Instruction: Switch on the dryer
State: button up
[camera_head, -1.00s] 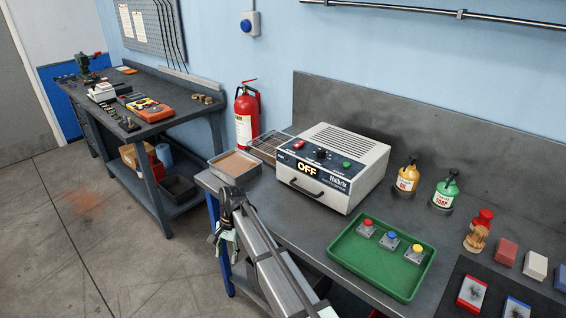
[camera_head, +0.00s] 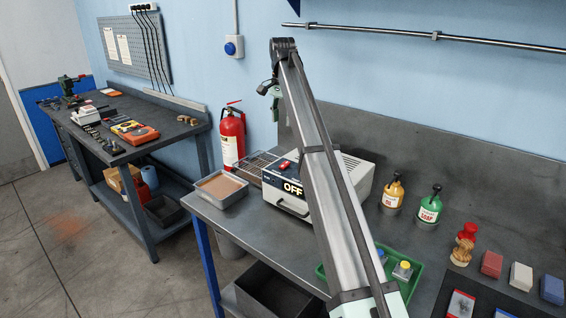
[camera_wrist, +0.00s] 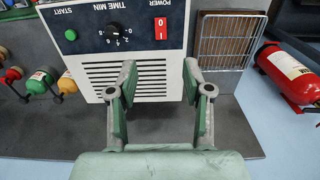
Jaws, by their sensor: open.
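In the wrist view the dryer (camera_wrist: 100,85) shows upside down, with a red POWER rocker switch (camera_wrist: 161,28) marked 0 and I, a black time dial (camera_wrist: 112,32) and a green START button (camera_wrist: 71,34). The red switch also shows in the head view (camera_head: 285,164). My gripper (camera_wrist: 160,75) is open and empty, in front of the vented top in the wrist view, apart from the switch.
A wire rack (camera_wrist: 228,40) lies beside the dryer, and a shallow tray (camera_head: 222,203) sits near it. A fire extinguisher (camera_head: 232,138) stands behind. A green tray (camera_head: 408,262), oil bottle (camera_head: 394,190) and soap bottle (camera_head: 429,209) are to the dryer's right.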

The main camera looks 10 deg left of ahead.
aim_at(282, 167)
notch_tip(282, 167, down, 17)
jog(key=p, duration=0.4)
jog(key=shift+a+f, duration=0.1)
grip_shut()
